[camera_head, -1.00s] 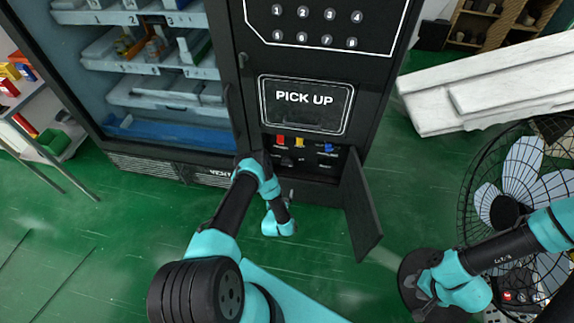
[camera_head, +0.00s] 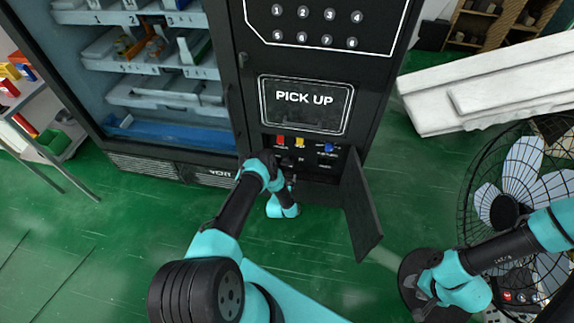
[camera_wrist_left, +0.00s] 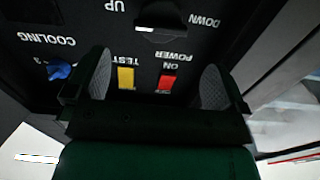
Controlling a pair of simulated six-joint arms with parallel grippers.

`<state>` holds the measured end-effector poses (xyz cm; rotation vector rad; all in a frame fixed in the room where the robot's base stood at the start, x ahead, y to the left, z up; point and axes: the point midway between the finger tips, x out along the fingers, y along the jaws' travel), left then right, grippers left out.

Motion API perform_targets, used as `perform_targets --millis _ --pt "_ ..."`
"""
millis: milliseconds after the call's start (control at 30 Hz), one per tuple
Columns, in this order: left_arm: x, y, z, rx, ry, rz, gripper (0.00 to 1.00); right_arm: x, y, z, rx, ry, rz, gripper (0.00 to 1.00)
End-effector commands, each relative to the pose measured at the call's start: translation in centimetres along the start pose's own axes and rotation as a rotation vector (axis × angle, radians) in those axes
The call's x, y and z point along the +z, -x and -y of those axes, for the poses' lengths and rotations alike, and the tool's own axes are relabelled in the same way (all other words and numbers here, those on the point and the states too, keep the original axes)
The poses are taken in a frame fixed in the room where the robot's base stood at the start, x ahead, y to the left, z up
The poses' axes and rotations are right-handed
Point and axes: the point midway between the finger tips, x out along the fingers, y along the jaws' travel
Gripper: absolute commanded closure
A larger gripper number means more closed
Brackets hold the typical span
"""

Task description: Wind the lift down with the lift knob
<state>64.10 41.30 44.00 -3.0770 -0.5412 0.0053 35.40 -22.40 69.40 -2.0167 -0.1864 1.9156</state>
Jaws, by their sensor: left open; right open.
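The lift knob (camera_wrist_left: 160,24) is a dark knob with a pale mark, between the UP and DOWN labels, which appear upside down in the left wrist view. My left gripper (camera_wrist_left: 156,72) is open, its two grey pads apart and facing the control panel (camera_wrist_left: 120,30). The knob is ahead of the fingertips, roughly midway between them in the picture, with nothing gripped. In the head view my left wrist is at the open compartment under PICK UP, and hides the gripper and part of the panel. My right gripper (camera_head: 428,286) is open and empty at the lower right, small and partly hidden.
A red switch (camera_wrist_left: 167,80), yellow switch (camera_wrist_left: 126,78) and blue knob (camera_wrist_left: 60,72) are close to the fingers. The compartment door (camera_head: 360,205) hangs open on the right. A fan (camera_head: 515,190) and white boards (camera_head: 480,85) are farther right.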

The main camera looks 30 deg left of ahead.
Motion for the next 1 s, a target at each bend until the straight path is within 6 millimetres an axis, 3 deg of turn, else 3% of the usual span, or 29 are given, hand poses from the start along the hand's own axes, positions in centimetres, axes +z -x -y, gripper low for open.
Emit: perform_targets --millis 200,533,1000 --pt "0.0 -3.3 0.0 0.0 0.0 -0.003 0.0 0.0 0.0 0.0 0.0 0.0 0.0 0.57" --pt "0.0 -7.1 0.0 0.0 0.0 -0.002 0.0 0.0 0.0 0.0 0.0 0.0 0.0 0.57" --pt "0.0 -8.4 0.0 0.001 0.001 0.0 0.0 0.0 0.0 0.0 0.0 0.0 0.0 0.57"
